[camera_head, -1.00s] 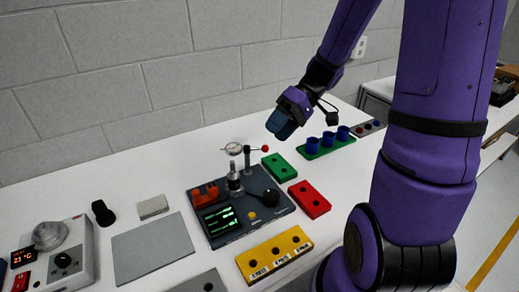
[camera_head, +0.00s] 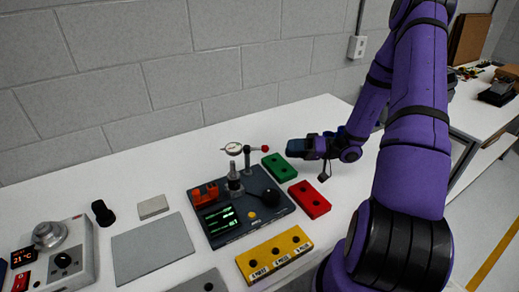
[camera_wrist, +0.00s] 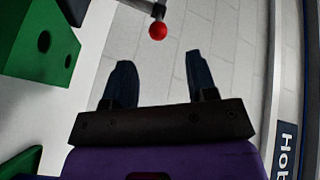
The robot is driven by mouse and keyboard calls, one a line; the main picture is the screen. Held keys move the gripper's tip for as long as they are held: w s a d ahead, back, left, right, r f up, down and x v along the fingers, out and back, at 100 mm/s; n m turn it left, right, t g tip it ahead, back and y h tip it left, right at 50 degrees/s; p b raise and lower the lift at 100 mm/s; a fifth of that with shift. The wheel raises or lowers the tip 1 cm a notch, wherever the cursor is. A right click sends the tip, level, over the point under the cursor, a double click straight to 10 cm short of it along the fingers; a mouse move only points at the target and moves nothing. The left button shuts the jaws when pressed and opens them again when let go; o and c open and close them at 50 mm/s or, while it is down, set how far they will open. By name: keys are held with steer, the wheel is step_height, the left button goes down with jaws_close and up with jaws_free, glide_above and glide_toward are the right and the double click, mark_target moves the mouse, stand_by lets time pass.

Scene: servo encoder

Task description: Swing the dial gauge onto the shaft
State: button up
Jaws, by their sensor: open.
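The dial gauge (camera_head: 233,149) has a round white face and sits on an arm from a dark post (camera_head: 247,160) on the dark test base (camera_head: 222,232). A red ball knob (camera_head: 265,149) ends the arm's right side; it also shows at the top of the wrist view (camera_wrist: 158,30). The upright metal shaft (camera_head: 234,180) stands on the base, close below the gauge; I cannot tell whether they touch. My gripper (camera_head: 290,147) is right of the red knob, pointing left, apart from it. In the wrist view my gripper (camera_wrist: 157,65) has its two fingers spread, with nothing between them.
A green block (camera_head: 279,167) lies below my gripper, and a red block (camera_head: 310,199) lies nearer. A yellow block (camera_head: 274,253) is in front of the base. A grey block (camera_head: 153,207) and a control box (camera_head: 52,255) are at left. A wall (camera_head: 150,80) stands behind.

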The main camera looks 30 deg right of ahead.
mark_target(264, 149)
steer(key=x, duration=1)
steer(key=shift+w+a+f, duration=0.15)
steer(key=shift+w, duration=0.15)
steer(key=shift+c, duration=0.4)
jaws_close()
